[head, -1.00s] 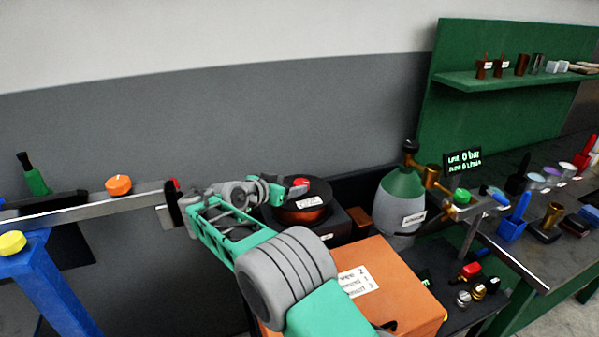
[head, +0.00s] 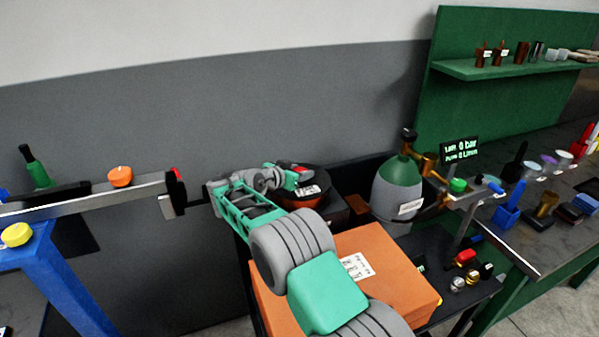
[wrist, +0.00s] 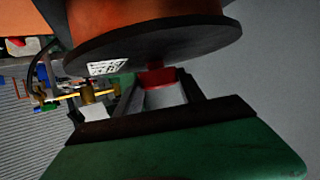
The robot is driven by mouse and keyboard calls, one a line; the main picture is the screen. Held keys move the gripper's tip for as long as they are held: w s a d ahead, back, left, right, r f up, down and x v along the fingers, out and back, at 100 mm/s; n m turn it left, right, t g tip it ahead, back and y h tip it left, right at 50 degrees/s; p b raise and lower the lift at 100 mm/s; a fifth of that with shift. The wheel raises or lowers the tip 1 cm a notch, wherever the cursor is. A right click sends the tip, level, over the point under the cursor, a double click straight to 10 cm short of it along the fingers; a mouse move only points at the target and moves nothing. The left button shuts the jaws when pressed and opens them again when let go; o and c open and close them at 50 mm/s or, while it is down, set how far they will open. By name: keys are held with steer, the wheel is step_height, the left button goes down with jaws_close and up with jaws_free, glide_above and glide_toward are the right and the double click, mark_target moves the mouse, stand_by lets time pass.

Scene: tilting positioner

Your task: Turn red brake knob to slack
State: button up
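In the wrist view the knob (wrist: 156,77) is just under the spool's black flange (wrist: 200,46). My gripper (head: 291,177) is at the knob in the head view. In the wrist view the two fingers of my gripper (wrist: 160,84) stand apart, one on each side of the knob. Whether they press on it is unclear. The knob's far side is hidden, and no slack marking can be read.
An orange box (head: 390,268) lies below my arm. A grey-green gas cylinder (head: 398,190) with brass fittings stands to the right of the spool. A metal beam with an orange knob (head: 120,176) is at left. A green workbench (head: 515,255) with small items is at right.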

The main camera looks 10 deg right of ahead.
steer(key=c, duration=0.8)
steer(key=shift+b, duration=0.5)
